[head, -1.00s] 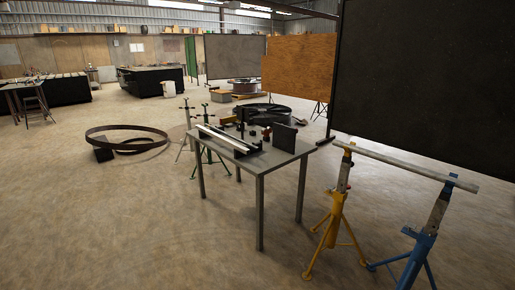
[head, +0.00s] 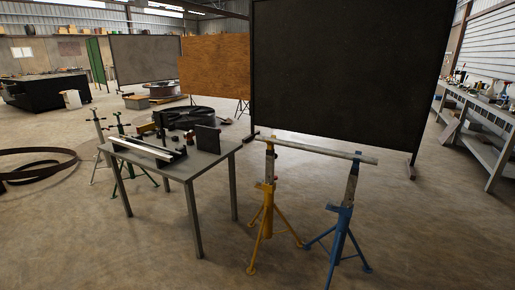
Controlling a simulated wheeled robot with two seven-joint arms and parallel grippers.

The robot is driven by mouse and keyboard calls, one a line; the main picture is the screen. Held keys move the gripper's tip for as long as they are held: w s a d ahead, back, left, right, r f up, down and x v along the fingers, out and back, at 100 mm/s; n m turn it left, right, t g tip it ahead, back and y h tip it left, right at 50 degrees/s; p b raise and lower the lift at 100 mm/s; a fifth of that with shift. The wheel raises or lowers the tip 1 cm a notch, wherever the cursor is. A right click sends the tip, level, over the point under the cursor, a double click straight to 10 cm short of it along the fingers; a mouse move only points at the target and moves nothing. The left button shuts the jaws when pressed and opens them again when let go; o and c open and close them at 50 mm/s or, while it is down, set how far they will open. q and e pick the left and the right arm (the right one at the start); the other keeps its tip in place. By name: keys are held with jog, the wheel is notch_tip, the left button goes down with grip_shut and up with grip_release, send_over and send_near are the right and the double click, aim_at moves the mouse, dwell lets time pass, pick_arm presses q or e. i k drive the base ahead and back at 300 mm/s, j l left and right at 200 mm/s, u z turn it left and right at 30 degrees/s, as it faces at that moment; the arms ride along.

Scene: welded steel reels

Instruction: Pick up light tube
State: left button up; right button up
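A long pale bar (head: 143,148) lies along the left edge of a grey metal table (head: 214,158), beside a dark bar-shaped piece. A light grey tube (head: 312,149) lies level across a yellow stand (head: 268,205) and a blue stand (head: 344,215), right of the table. I cannot tell for sure which of the two is the light tube. Neither of my grippers is in view.
A dark upright plate (head: 208,139) stands on the table. A large black screen (head: 340,70) stands behind the stands. A steel ring (head: 40,160) lies at left. A workbench (head: 480,112) lines the right. The front floor is clear.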

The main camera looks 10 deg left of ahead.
aim_at(365, 159)
jog(key=i+l+z, duration=0.75)
jog(key=i+z, duration=0.4)
jog(key=i, duration=0.15)
jog(key=i+z, duration=0.4)
jog(key=i+u, duration=0.15)
jog(key=i, duration=0.35)
jog(key=i+u, duration=0.1)
jog(key=i, duration=0.35)
jog(key=i+l+u, duration=0.15)
jog(key=i, duration=0.35)
jog(key=i+u, duration=0.15)
jog(key=i, duration=0.35)
jog(key=i+l+u, duration=0.15)
jog(key=i, duration=0.3)
jog(key=i+j+u, duration=0.2)
jog(key=u, duration=0.25)
jog(key=i+u, duration=0.3)
jog(key=u, duration=0.15)
jog(key=i+u, duration=0.3)
jog(key=u, duration=0.2)
jog(key=i+l+u, duration=0.1)
jog(key=i+u, duration=0.15)
jog(key=u, duration=0.2)
jog(key=i+l+u, duration=0.2)
jog(key=u, duration=0.25)
jog(key=i+l+u, duration=0.25)
jog(key=u, duration=0.2)
